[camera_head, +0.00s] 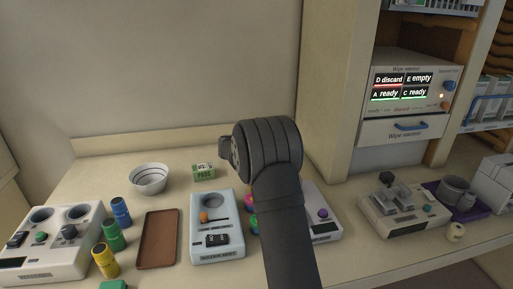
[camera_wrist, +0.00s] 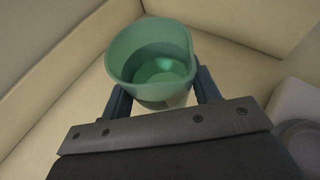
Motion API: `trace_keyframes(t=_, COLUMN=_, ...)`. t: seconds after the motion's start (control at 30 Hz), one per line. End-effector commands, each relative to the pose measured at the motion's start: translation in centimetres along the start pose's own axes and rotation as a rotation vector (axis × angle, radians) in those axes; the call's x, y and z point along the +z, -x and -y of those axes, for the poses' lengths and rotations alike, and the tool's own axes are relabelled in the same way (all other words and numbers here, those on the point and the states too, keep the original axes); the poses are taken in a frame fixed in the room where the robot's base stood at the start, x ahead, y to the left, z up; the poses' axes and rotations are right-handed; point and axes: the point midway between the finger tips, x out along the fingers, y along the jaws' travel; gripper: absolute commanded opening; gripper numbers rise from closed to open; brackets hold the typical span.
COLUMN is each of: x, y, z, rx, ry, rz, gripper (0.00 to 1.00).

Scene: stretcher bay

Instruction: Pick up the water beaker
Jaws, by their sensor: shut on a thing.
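A green, translucent beaker (camera_wrist: 150,75) with a pouring lip shows in the wrist view, between the two blue-grey fingers of my gripper (camera_wrist: 163,97). My gripper is shut on the beaker's sides. A pale green shine shows inside the beaker; I cannot tell how full it is. In the head view my dark arm stands in the middle and hides the fingers and the beaker.
On the counter in the head view are a white bowl (camera_head: 149,178), a green pad box (camera_head: 204,172), a brown tray (camera_head: 158,240), coloured canisters (camera_head: 113,235) and several white devices. A wipe warmer (camera_head: 408,88) stands at right. A wall rises behind the counter.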

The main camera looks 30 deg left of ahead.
Motion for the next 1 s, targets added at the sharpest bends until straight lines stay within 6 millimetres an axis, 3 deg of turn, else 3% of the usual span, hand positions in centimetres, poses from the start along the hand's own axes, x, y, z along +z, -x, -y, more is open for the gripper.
trace_keyframes(t=0.4, x=1.1, y=0.0, z=1.9, rx=-0.001, ry=0.0, rz=0.0, gripper=0.3)
trace_keyframes(t=1.0, x=1.3, y=0.0, z=2.0, rx=0.0, ry=0.001, rz=0.0, gripper=0.3)
